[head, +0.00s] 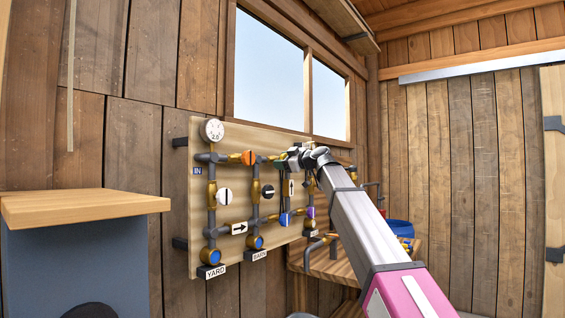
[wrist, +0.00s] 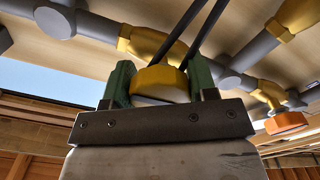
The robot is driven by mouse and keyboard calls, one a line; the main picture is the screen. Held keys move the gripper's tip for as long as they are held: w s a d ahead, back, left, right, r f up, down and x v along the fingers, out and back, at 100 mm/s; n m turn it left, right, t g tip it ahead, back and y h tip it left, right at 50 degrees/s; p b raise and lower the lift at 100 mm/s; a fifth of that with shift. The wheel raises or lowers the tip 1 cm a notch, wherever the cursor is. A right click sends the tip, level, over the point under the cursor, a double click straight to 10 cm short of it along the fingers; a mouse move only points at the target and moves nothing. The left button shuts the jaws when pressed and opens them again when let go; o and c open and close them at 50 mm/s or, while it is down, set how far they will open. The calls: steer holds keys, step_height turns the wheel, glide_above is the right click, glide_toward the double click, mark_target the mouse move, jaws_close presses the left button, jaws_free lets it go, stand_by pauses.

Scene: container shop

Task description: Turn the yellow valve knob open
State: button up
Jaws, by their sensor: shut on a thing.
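The yellow valve knob (wrist: 158,80) shows in the wrist view, with a pale underside, below a brass fitting on a grey pipe. My gripper (wrist: 160,84) has its two green fingers on either side of the knob and is shut on it. In the head view my gripper (head: 287,160) is at the upper pipe of the valve board, and it hides the yellow knob there. I cannot tell how far the knob is turned.
The pipe board (head: 198,262) carries a gauge (head: 212,131), an orange knob (head: 248,157) left of my gripper, and several black, white and blue knobs close by. A wooden-topped cabinet (head: 80,205) stands at the left. A shelf with a blue tub (head: 399,228) lies behind my arm.

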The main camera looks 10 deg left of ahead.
stand_by(0.3)
steer(key=o, duration=0.9)
steer(key=v, duration=1.1)
steer(key=shift+f, duration=0.1)
